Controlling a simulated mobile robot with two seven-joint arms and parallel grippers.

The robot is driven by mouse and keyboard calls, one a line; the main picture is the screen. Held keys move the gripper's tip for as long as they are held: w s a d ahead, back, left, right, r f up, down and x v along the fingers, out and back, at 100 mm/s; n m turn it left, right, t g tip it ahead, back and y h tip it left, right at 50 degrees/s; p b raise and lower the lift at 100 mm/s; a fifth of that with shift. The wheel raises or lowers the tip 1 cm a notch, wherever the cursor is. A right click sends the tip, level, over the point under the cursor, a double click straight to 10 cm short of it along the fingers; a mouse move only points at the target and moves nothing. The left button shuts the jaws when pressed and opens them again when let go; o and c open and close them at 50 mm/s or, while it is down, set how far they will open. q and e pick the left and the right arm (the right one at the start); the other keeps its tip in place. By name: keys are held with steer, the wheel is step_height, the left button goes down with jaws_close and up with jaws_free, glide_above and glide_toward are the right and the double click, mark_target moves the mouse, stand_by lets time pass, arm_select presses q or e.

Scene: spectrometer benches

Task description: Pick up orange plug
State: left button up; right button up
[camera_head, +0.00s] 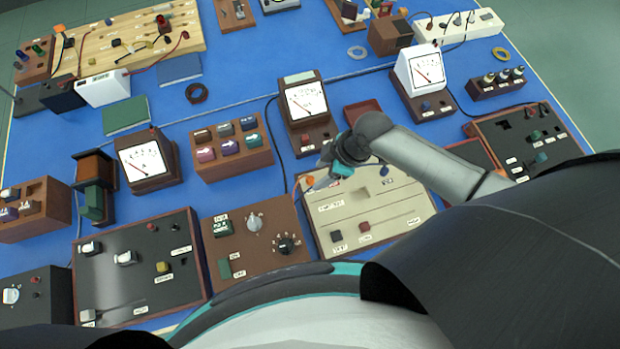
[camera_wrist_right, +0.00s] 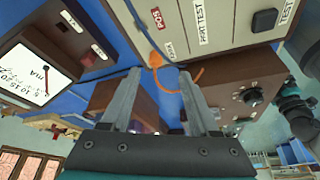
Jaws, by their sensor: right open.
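The orange plug (camera_wrist_right: 155,61) shows in the right wrist view at the edge of a pale panel, with a curved orange lead (camera_wrist_right: 188,80) beside it. It lies just beyond and between my right fingertips (camera_wrist_right: 160,76), which are apart with nothing gripped. In the head view my right gripper (camera_head: 318,180) reaches down over the left edge of the beige panel (camera_head: 400,219). A small orange bit (camera_head: 309,181) shows by its fingertips; the rest is partly hidden by the gripper. My left gripper is not in view.
A brown control box with knobs (camera_head: 233,262) stands close left of the beige panel. A meter (camera_head: 307,101) stands behind the gripper, and a box of arrow buttons (camera_head: 232,165) behind left.

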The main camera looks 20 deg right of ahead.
mark_target(311, 178)
steer(key=shift+w+b+x, duration=0.2)
steer(key=shift+x, duration=1.15)
steer(key=shift+w+b+x, duration=0.2)
steer(key=shift+x, duration=1.2)
steer(key=shift+d, duration=0.1)
jaws_close()
